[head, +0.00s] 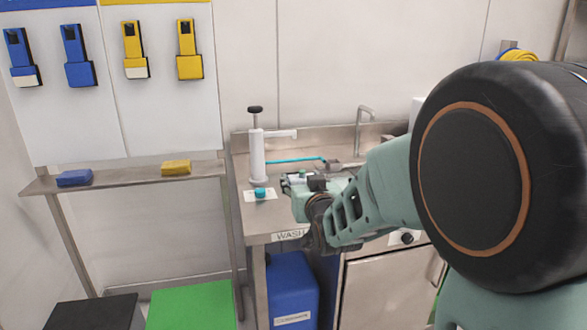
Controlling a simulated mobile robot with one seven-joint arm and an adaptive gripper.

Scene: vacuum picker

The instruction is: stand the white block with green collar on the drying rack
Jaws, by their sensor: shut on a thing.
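My gripper (300,183) is over the front left part of the steel wash counter (256,222), pointing left. It is shut on a small white block with a green collar (301,174), which is mostly hidden by the fingers. Whether the block is upright or tilted is too small to tell. A small white plate with a teal knob (260,194) lies on the counter just left of my gripper. I cannot make out for certain which thing is the drying rack; my arm hides much of the counter's right side.
A white pump dispenser (257,157) stands behind the plate. A teal tube (294,160) runs to its right, near a steel tap (364,117). A shelf (122,177) at left bears blue and yellow blocks. A blue container (292,284) stands under the counter.

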